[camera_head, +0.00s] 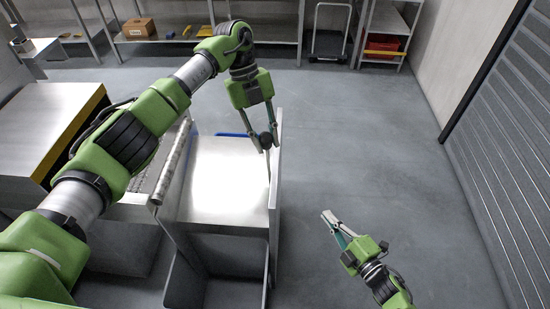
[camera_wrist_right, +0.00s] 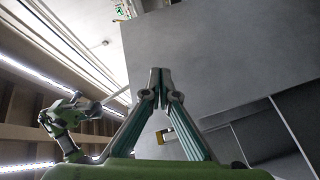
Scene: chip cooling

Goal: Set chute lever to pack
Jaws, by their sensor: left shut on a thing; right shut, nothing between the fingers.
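The chute (camera_head: 225,190) is a bright metal slide with raised side walls, left of centre in the head view. A lever with a dark round knob (camera_head: 265,139) stands at its right side wall. My left gripper (camera_head: 266,146) points down from above, its fingers shut on the lever knob. The lever's rod is mostly hidden by the fingers and wall, and I see no pack label. My right gripper (camera_head: 328,215) is shut and empty, right of the chute and apart from it. Its closed fingertips also show in the right wrist view (camera_wrist_right: 160,74).
A roller conveyor (camera_head: 172,160) adjoins the chute on the left, with a yellow-edged metal cabinet (camera_head: 50,125) beyond. Dark bins (camera_head: 228,270) stand below the chute. Shelving (camera_head: 270,35) lines the back. A roller shutter (camera_head: 505,140) is at right. The floor between is clear.

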